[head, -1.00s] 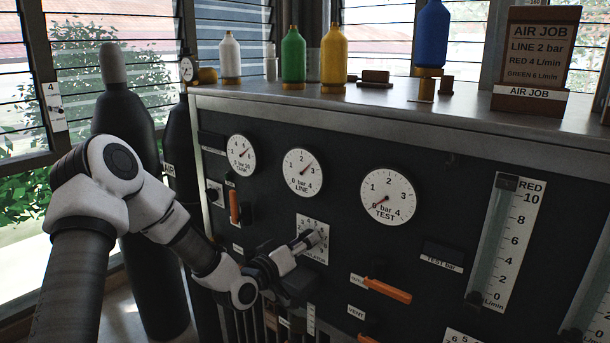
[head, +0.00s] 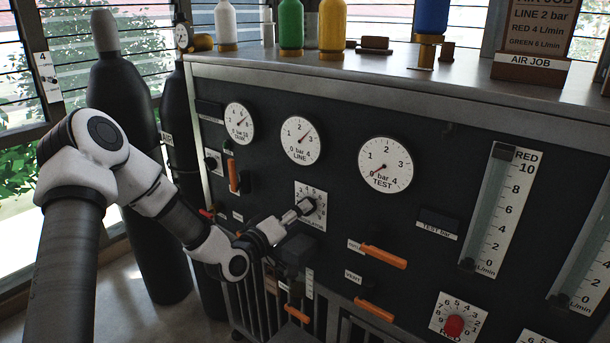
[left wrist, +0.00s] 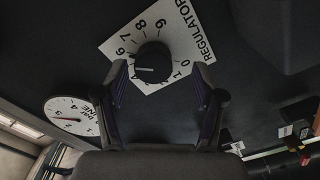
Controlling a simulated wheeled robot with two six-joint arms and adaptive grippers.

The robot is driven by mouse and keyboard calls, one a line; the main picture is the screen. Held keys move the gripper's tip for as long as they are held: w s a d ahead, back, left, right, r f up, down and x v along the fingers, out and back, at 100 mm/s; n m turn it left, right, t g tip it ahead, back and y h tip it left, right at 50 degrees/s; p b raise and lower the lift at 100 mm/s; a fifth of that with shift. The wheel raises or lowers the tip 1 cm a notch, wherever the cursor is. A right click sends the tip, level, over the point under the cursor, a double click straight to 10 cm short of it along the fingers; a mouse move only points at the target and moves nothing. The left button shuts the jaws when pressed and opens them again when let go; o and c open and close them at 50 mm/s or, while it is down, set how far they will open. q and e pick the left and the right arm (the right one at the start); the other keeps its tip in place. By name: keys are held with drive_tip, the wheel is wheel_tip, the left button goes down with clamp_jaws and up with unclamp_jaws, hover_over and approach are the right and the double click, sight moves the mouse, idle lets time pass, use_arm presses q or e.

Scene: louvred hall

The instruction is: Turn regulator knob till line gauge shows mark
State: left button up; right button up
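The regulator knob (left wrist: 152,62) is black and round with a white pointer line, on a white dial plate (left wrist: 180,35) numbered around it. In the left wrist view its pointer aims left, near 5. My left gripper (head: 306,206) is at the knob in the head view; in the left wrist view its two fingers (left wrist: 158,78) stand apart on either side, with gaps to the knob. The line gauge (head: 301,141) is white, 0 to 4 bar; its needle points up right, between 2 and 3. The job board (head: 538,35) reads LINE 2 bar. My right gripper is out of view.
A test gauge (head: 386,164) and another gauge (head: 239,123) flank the line gauge. Orange levers (head: 383,256) stick out right of and below the regulator. A red knob (head: 454,326) is lower right. Dark cylinders (head: 130,160) stand at left.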

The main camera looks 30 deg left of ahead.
use_arm(q)
drive_tip(key=s+r+n+p, duration=0.1)
drive_tip(key=s+n+p, duration=0.5)
drive_tip(key=n, duration=0.9)
use_arm(e)
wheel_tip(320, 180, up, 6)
drive_tip(key=b, duration=0.1)
use_arm(q)
drive_tip(key=shift+n, duration=0.5)
drive_tip(key=w+b, duration=0.6)
drive_tip(key=shift+w+d+f, duration=0.15)
drive_tip(key=shift+w+f, duration=0.15)
drive_tip(key=shift+w, duration=0.05)
drive_tip(key=shift+w+r, duration=0.1)
drive_tip(key=shift+w, duration=0.2)
drive_tip(key=shift+w+b, duration=0.25)
drive_tip(key=shift+b, duration=0.2)
drive_tip(key=shift+w, duration=0.15)
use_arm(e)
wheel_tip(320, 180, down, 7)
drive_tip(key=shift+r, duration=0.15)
